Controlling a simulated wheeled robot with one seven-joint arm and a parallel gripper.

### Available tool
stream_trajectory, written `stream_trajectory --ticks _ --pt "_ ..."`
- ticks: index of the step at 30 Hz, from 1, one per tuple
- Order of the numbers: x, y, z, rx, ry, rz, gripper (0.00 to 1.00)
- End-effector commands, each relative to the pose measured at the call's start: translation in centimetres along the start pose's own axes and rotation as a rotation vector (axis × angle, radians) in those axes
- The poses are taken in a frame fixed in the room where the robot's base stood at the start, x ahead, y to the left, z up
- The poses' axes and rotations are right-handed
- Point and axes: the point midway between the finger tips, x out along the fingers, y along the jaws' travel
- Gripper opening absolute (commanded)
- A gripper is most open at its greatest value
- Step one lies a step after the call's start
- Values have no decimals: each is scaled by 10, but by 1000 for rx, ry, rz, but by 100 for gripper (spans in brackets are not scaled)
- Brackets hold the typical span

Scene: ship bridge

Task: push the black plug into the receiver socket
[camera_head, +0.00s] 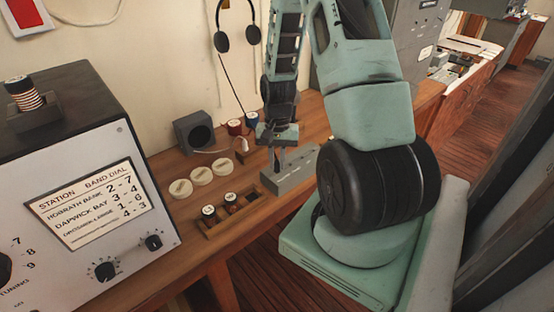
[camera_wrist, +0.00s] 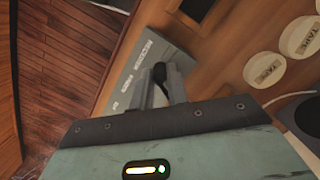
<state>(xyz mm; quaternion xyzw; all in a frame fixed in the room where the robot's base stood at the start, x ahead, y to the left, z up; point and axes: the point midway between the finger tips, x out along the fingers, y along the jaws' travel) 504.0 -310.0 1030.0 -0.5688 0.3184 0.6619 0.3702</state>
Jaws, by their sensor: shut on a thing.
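The receiver socket block is a long grey box (camera_head: 297,173) on the wooden bench in the head view. It also shows in the wrist view (camera_wrist: 128,88), with lettering along its top. My gripper (camera_head: 279,168) points down at the block, over its left part. In the wrist view my gripper (camera_wrist: 163,72) is shut on the black plug (camera_wrist: 160,75), a small dark piece between the two grey fingers. The fingers and plug hide the spot under them. I cannot tell whether the plug is in a socket opening or just above it.
Three round cream tape rolls (camera_head: 201,175) lie left of the block. A wooden rack (camera_head: 245,214) with spools stands in front.

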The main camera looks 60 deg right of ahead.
Motion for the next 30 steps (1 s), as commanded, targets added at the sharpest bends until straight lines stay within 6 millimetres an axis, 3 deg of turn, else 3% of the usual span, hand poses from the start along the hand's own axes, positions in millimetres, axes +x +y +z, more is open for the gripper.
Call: stream_trajectory --ticks 30 --pt "6 0 -1 0 0 0 0"
